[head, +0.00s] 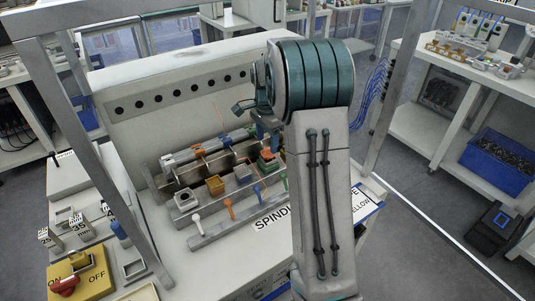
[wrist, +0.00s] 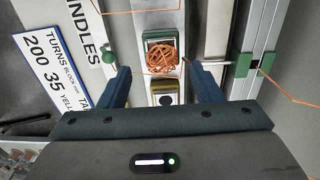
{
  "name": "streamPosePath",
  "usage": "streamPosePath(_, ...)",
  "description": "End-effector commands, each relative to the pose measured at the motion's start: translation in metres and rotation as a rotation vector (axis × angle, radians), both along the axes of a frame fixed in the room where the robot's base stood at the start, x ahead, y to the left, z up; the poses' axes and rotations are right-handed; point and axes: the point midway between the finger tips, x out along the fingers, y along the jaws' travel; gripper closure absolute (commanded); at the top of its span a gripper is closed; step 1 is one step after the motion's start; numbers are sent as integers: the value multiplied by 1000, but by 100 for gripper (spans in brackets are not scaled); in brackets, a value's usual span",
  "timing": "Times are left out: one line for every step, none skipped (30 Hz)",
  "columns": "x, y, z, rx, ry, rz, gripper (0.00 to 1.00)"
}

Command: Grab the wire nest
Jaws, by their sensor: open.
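The wire nest (wrist: 162,56) is a small tangle of copper-orange wire in the wrist view. It sits on a green-edged block (wrist: 160,36) on a light metal rail. My gripper (wrist: 163,76) is open, with one dark blue finger on each side and the nest centred just beyond the fingertips. In the head view my gripper (head: 267,128) is over the right end of the rails, partly hidden by my arm. A small reddish patch on a green block (head: 268,160) shows below it there.
A yellow-edged block (wrist: 164,88) is beside the nest's block. A green clamp (wrist: 254,62) on another rail has thin orange wire near it. A green knob (wrist: 108,56) stands left. In the head view, orange (head: 216,185) and grey blocks (head: 242,174) line the rails before an upright panel (head: 170,97).

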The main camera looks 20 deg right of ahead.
Motion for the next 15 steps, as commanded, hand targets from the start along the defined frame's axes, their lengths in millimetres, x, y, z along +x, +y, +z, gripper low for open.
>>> streamPosePath(0,-1,-6,1,4,-1,42)
streamPosePath(0,-2,-10,1,4,-1,42)
streamPosePath(1,-3,-15,1,5,-1,42)
streamPosePath(1,-4,-20,1,5,-1,42)
streamPosePath(2,-5,-25,1,4,-1,42)
streamPosePath(2,-6,-31,1,4,-1,42)
streamPosePath(2,-5,-36,1,4,-1,42)
streamPosePath(2,-5,-39,1,4,-1,42)
streamPosePath(2,-5,-43,1,4,-1,42)
streamPosePath(2,-5,-45,1,2,-1,42)
streamPosePath(2,-5,-47,1,1,0,42)
streamPosePath(3,-5,-48,1,0,0,42)
streamPosePath(3,-5,-49,1,0,0,42)
streamPosePath(3,-5,-49,1,0,0,42)
streamPosePath(3,-5,-49,1,0,0,42)
